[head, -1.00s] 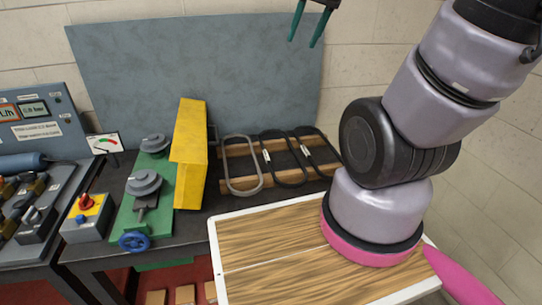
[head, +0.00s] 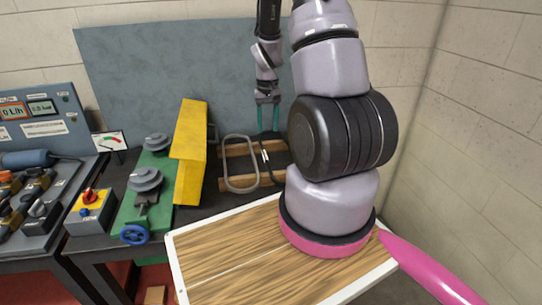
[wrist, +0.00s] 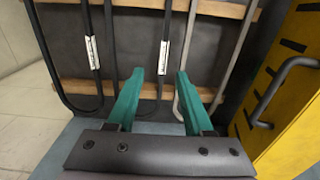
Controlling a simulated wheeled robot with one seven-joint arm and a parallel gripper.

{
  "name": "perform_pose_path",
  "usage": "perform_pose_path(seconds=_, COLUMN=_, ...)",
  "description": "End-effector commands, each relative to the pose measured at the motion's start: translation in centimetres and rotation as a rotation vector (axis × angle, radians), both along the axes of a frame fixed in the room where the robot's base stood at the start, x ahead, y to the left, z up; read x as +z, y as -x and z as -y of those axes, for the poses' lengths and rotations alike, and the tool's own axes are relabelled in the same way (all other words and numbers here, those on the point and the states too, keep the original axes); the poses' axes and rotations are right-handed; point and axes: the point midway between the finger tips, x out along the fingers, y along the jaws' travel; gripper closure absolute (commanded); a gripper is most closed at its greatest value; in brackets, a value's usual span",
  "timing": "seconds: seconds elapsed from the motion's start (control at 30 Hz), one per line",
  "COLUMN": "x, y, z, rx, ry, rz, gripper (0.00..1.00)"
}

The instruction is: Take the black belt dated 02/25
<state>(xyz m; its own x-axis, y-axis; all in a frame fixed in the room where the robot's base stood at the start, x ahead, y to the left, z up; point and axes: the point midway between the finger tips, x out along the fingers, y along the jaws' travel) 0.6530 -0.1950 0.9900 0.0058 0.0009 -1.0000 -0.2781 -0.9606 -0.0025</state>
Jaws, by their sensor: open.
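Two black belts with white tags lie on a wooden rack in the wrist view, a left one (wrist: 92,52) and a middle one (wrist: 163,58). The dates on the tags are too small to read. The middle belt also shows in the head view (head: 266,156), where my arm hides the other black belt. My gripper (wrist: 159,72) is open and empty, with green fingers either side of the middle belt's tagged strand in the picture. Whether the fingers touch it I cannot tell. My gripper also shows above the rack in the head view (head: 267,103).
A grey belt (head: 240,191) lies beside the black ones, close to a yellow guard (head: 189,150). A grey panel (head: 150,75) stands behind the rack. The green motor stand (head: 130,217) and a button box (head: 90,212) are farther left.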

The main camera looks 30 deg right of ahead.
Motion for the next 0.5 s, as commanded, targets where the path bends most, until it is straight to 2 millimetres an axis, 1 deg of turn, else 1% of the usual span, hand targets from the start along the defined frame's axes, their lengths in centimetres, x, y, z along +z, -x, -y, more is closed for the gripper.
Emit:
perform_pose_path(seconds=0.17, x=-2.2, y=0.1, z=0.2, rx=0.001, ry=0.000, rz=-0.010, gripper=0.49)
perform_pose_path(seconds=0.3, x=-4.5, y=0.1, z=0.1, rx=0.002, ry=0.000, rz=-0.010, gripper=0.49)
perform_pose_path(seconds=0.4, x=-5.6, y=0.0, z=0.1, rx=0.002, ry=-0.001, rz=-0.009, gripper=0.49)
perform_pose_path(seconds=0.5, x=-6.2, y=0.0, z=0.1, rx=0.002, ry=0.001, rz=-0.007, gripper=0.49)
